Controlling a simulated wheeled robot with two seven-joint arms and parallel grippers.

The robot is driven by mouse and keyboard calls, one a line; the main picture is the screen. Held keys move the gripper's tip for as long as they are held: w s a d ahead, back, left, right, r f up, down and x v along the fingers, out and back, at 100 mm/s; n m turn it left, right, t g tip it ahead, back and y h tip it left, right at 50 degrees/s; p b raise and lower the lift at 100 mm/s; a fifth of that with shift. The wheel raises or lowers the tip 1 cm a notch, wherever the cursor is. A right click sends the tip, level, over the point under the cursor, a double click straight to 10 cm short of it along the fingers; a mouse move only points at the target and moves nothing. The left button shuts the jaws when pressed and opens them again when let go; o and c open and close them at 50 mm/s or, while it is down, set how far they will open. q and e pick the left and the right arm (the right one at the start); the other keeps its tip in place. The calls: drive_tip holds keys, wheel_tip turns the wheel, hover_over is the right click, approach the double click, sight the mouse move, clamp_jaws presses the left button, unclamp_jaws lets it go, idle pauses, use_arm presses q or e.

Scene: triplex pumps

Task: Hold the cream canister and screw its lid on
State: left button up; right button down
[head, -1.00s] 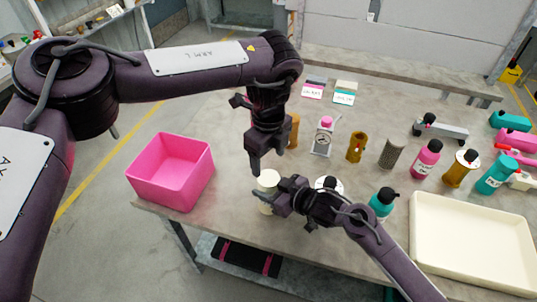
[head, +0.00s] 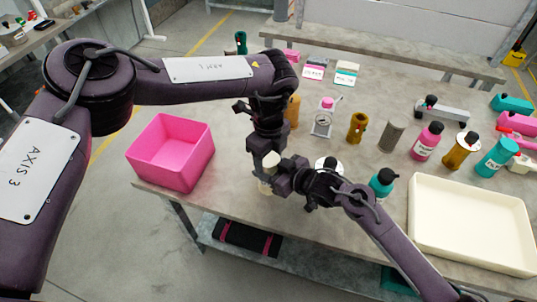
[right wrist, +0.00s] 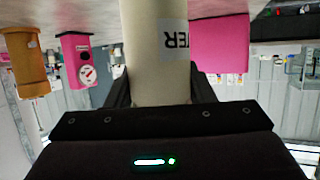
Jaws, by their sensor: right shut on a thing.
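The cream canister (head: 266,187) is upright at the table's near left edge. My right gripper (head: 273,180) is shut on its side. In the right wrist view the canister (right wrist: 156,50) stands between the two fingers, with part of a printed label showing. My left gripper (head: 268,150) points down right over the canister's top. A cream rounded part (head: 271,160) shows just under the left fingers; I cannot tell whether it is the lid or the canister's top. The left fingertips are too small and overlapped to show whether they grip.
A pink bin (head: 160,178) stands left of the canister. A cream tray (head: 418,222) lies at the right. A teal bottle (head: 382,184) stands near the right forearm. Several bottles and cylinders stand farther back, including a brown cylinder (head: 357,128). The front edge is close.

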use_arm(q)
drive_tip(key=c, duration=0.5)
drive_tip(key=o, duration=0.9)
drive_tip(key=shift+r, duration=2.3)
drive_tip(key=o, duration=0.6)
drive_tip(key=shift+c, duration=0.2)
wheel_tip(320, 180, up, 12)
